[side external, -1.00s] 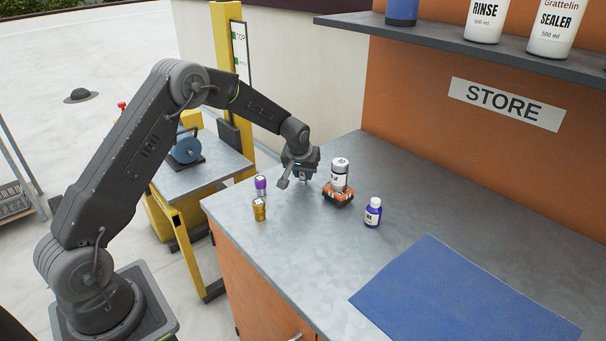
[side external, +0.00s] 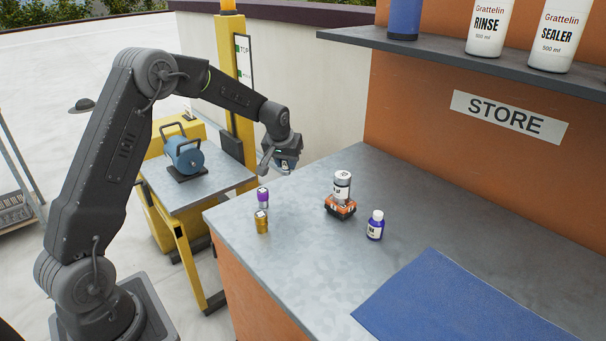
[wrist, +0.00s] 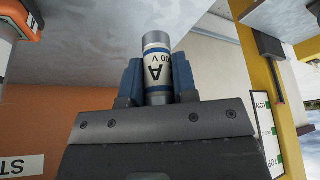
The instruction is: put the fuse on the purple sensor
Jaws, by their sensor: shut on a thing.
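The fuse (wrist: 157,67) is a white cylinder with silver ends, blue bands and a printed label, held between the blue fingers of my gripper (wrist: 157,85) in the wrist view. In the side view my gripper (side external: 284,166) is above the back left part of the counter, behind the purple sensor and raised; the fuse is hard to make out there. The purple sensor (side external: 263,198) is a small upright cylinder with a pale top, near the counter's left edge. Nothing is seen on its top.
A gold cylinder (side external: 262,222) stands just in front of the purple sensor. To the right, a white canister (side external: 342,186) stands on an orange and black block (side external: 340,207), with a blue bottle (side external: 375,226) beside it. A blue mat (side external: 450,310) lies front right.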

